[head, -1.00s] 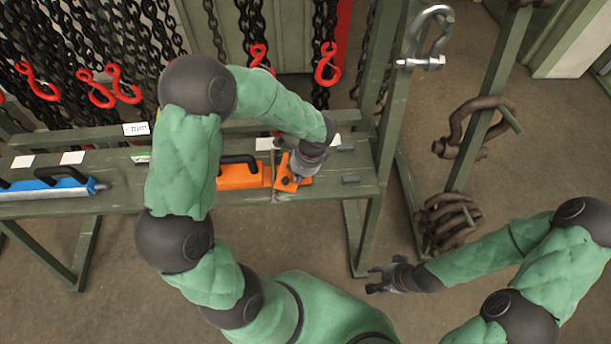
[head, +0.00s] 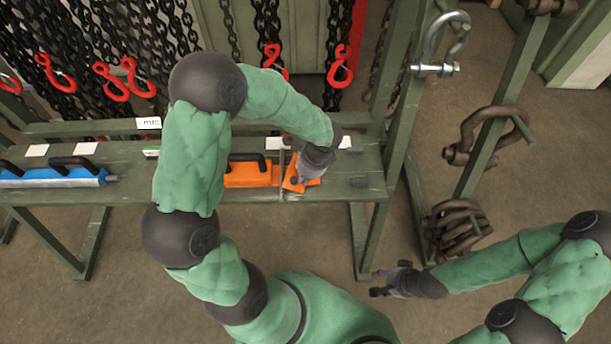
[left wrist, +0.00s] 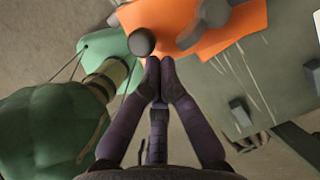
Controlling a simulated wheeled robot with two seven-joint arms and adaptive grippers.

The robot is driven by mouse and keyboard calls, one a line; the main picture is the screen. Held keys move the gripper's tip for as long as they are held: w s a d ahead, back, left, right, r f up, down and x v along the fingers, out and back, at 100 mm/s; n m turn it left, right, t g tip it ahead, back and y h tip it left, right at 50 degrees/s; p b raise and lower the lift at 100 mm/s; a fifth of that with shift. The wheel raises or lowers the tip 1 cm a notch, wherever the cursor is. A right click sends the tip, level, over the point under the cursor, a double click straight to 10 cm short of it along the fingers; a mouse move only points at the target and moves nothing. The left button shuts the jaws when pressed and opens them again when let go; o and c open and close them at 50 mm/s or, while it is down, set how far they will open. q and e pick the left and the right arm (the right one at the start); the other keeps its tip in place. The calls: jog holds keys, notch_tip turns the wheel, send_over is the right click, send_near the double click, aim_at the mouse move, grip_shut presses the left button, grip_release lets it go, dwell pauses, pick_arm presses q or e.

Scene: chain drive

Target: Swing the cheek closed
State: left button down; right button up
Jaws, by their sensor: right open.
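An orange block tool with a black handle lies on the green bench; its main body (head: 250,174) is at the left. An orange end piece (head: 298,184), which looks like the cheek, sits at its right end, tilted and partly hidden by my gripper. My left gripper (head: 312,168) is over this piece. In the left wrist view, my left fingertips (left wrist: 160,65) are together with nothing seen between them, close to the orange part (left wrist: 172,25) and a dark round knob (left wrist: 141,42). Contact cannot be told. My right gripper (head: 382,282) is open and empty, away from the bench.
A blue tool (head: 55,178) with black handles lies at the bench's left. Chains with red hooks (head: 341,68) hang behind. A rack post with shackles (head: 485,140) stands at right.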

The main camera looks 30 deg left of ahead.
aim_at(287, 181)
pick_arm(q)
jog(key=shift+s+a+m, duration=0.15)
jog(key=shift+m, duration=0.15)
jog(key=shift+s+a+m+t+p, duration=0.25)
jog(key=shift+a+m+p, duration=0.15)
jog(key=shift+m, duration=0.3)
jog(key=shift+s+a+m+t+p, duration=0.15)
jog(key=shift+s+a+m+p, duration=0.15)
jog(key=shift+m, duration=0.4)
jog(key=m, duration=0.1)
jog(key=a+m, duration=0.1)
jog(key=a+m+p, duration=0.1)
jog(key=shift+s+a+m+t, duration=0.1)
jog(key=shift+s+m+t, duration=0.2)
jog(key=shift+t, duration=0.1)
jog(key=m, duration=0.1)
jog(key=a+m+p, duration=0.1)
jog(key=shift+a+r+m+t, duration=0.1)
jog(key=shift+a+m+t, duration=0.2)
jog(key=m, duration=0.1)
jog(key=a+m+p, duration=0.1)
jog(key=shift+w+a+m+t+h, duration=0.25)
jog(key=shift+m+t+h, duration=0.05)
jog(key=shift+m, duration=0.1)
jog(key=shift+w+a, duration=0.15)
jog(key=shift+a, duration=0.2)
